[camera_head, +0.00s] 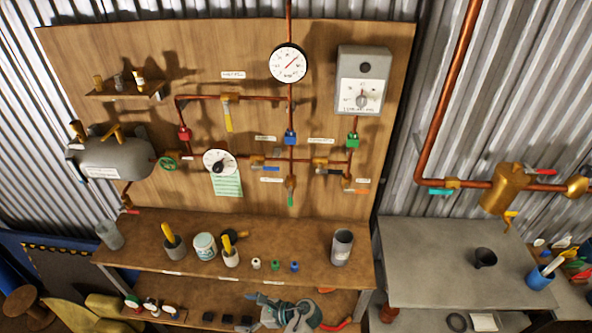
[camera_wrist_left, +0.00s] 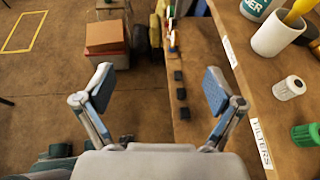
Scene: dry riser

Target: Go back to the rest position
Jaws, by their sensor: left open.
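My left gripper (camera_head: 284,308) shows at the bottom middle of the head view, in front of the wooden bench's front edge. In the left wrist view its two blue-padded fingers (camera_wrist_left: 159,82) stand wide apart with nothing between them. The gap looks down over the brown floor and the bench edge. The gripper appears apart from the bench items. My right gripper does not show in either view.
The wooden bench (camera_head: 300,238) carries cups, a white tub (camera_head: 204,246), small coloured caps and a grey cylinder (camera_head: 341,247). A pipe board (camera_head: 130,50) stands behind. A grey table (camera_head: 420,270) stands at right. Stacked boxes (camera_wrist_left: 106,36) stand on the floor.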

